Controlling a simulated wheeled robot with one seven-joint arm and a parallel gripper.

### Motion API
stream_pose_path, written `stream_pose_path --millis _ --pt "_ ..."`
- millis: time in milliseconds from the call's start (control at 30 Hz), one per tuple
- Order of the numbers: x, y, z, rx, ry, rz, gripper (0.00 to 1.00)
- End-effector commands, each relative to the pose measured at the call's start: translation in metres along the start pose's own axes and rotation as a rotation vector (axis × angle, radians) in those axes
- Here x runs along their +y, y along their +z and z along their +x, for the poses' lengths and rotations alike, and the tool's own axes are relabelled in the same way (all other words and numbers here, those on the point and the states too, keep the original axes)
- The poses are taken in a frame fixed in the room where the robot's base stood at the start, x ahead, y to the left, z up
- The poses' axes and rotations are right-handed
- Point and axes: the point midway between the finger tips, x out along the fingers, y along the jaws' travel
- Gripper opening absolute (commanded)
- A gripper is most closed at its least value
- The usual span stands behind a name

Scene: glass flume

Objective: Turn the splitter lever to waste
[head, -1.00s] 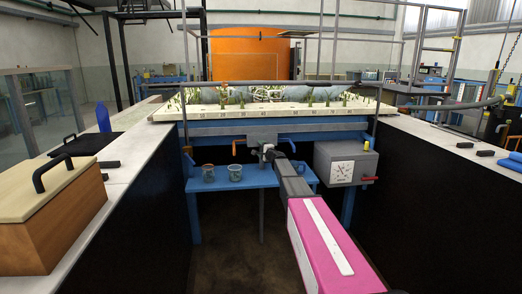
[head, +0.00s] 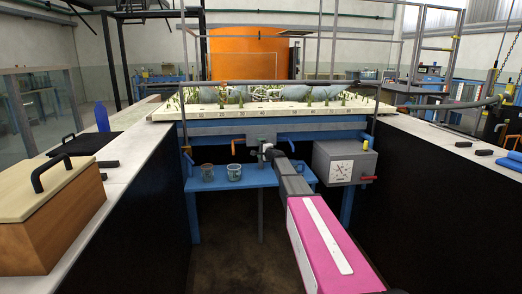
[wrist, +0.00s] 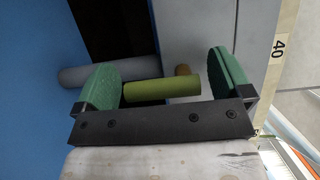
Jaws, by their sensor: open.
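My gripper (head: 266,150) is at the grey box (head: 258,136) on the front of the blue flume frame. In the wrist view my gripper (wrist: 163,85) is open, with its green finger pads apart. A yellow-green rod (wrist: 162,90), possibly the lever's handle, lies across the space between the pads; whether it touches a pad I cannot tell. In the head view an orange handle (head: 235,145) shows left of my gripper. The waste mark is not readable.
A blue shelf (head: 260,178) below holds two jars, the right one being glass (head: 234,172). A grey box with a dial (head: 341,171) and a red handle (head: 367,179) is to the right. White-topped benches flank the aisle; a wooden box (head: 50,220) stands on the left one.

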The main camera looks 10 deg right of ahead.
Motion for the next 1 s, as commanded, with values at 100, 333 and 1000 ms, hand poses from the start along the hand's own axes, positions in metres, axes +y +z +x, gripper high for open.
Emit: stream_pose_path --millis 100,333,1000 --pt "0.0 0.0 -0.001 0.0 0.0 0.0 0.97" --pt "0.0 0.001 -0.019 0.0 0.0 0.0 0.97" --pt "0.0 0.0 -0.109 0.0 0.0 0.0 0.97"
